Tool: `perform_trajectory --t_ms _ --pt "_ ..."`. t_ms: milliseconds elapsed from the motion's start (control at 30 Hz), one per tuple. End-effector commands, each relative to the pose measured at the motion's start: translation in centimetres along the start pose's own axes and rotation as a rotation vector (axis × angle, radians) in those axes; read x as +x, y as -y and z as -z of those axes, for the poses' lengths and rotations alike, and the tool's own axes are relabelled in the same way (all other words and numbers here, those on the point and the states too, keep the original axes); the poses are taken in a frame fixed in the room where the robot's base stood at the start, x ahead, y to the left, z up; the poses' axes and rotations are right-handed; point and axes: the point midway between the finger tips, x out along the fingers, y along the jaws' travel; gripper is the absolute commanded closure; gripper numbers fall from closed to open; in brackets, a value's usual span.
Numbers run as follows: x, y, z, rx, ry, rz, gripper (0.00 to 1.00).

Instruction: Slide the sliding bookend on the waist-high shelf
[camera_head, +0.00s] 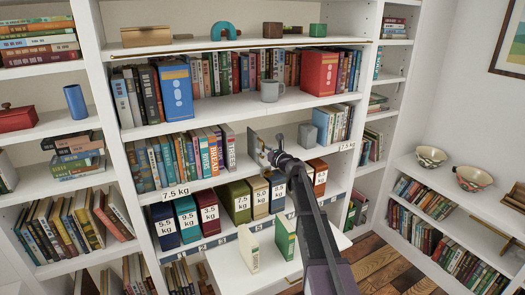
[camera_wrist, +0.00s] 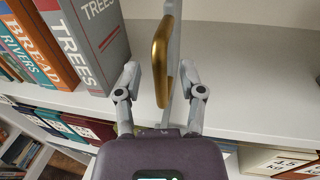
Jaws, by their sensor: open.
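The sliding bookend (camera_head: 257,149) is an upright, thin grey plate on the waist-high shelf (camera_wrist: 250,112). In the wrist view the plate (camera_wrist: 174,50) appears nearly edge-on, with a brass handle (camera_wrist: 160,62) on its left side. My gripper (camera_wrist: 160,82) is open, with one finger left of the handle and one right of the plate. I see gaps beside both fingers and cannot tell any contact. In the head view my gripper (camera_head: 275,156) is at the bookend and partly covers it. The grey "TREES" book (camera_wrist: 88,40) stands left of the bookend, apart from it.
A row of books (camera_head: 180,157) fills the shelf's left part. A grey block (camera_head: 306,135) and more books (camera_head: 333,122) stand at its right end. Below are weight-labelled boxes (camera_head: 240,201). Above, a grey mug (camera_head: 271,90) stands near the shelf edge.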

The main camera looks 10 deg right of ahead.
Motion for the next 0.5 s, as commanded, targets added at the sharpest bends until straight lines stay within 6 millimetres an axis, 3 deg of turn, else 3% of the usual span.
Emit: perform_trajectory --t_ms 367,500 --pt "0.35 0.01 0.0 0.0 0.0 0.001 0.49" --pt "0.34 0.03 0.0 0.0 0.0 0.001 0.84"
